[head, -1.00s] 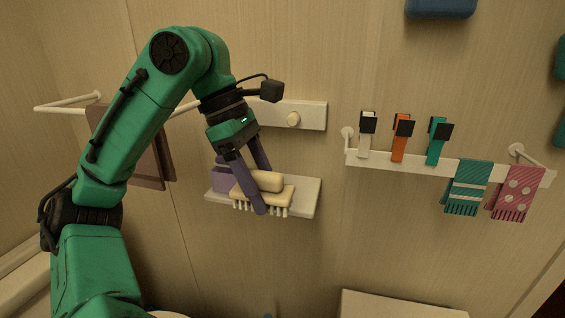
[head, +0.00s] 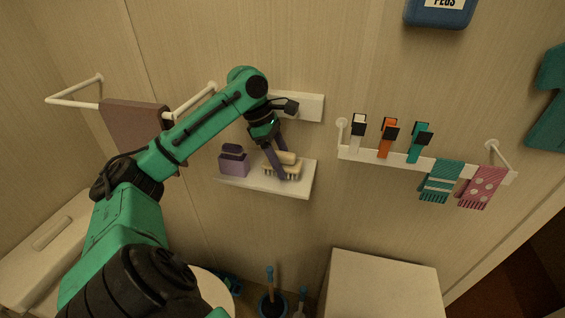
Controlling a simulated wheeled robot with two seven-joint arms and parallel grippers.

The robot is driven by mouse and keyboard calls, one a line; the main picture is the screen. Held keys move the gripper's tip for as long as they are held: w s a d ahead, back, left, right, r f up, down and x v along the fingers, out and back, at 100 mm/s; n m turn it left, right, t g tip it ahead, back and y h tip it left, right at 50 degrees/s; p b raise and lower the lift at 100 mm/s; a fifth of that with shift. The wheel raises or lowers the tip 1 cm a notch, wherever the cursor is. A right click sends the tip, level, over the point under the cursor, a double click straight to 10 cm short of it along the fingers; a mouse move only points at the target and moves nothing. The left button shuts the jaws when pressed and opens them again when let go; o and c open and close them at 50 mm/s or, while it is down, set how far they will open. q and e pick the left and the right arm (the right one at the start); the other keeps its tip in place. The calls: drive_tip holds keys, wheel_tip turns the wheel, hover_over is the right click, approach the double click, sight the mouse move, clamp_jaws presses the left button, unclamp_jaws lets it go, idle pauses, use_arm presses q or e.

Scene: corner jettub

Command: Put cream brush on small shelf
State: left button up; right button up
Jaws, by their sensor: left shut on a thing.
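The cream brush (head: 291,170) has a light handle and pale bristles pointing down. It is at the small white shelf (head: 302,187) on the wall, over its middle to right part. I cannot tell whether the bristles touch the shelf top. My left gripper (head: 279,170) is shut on the brush, with its dark fingers around it, and hides part of it. My right gripper is not in view.
A white rail (head: 395,160) with clips and small cloths is at the right. A brown towel (head: 137,127) hangs at the left. A pale box (head: 385,285) stands below.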

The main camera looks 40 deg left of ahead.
use_arm(q)
drive_tip(key=shift+w+f+p, duration=0.1)
drive_tip(key=shift+f+p, duration=0.25)
drive_tip(key=shift+f, duration=0.2)
drive_tip(key=shift+w+a+f, duration=0.1)
drive_tip(key=shift+f, duration=0.2)
drive_tip(key=shift+f, duration=0.1)
drive_tip(key=o, duration=1.4)
drive_tip(key=shift+o, duration=0.2)
drive_tip(key=p+v, duration=0.1)
drive_tip(key=v, duration=1.1)
drive_tip(key=shift+p, duration=0.4)
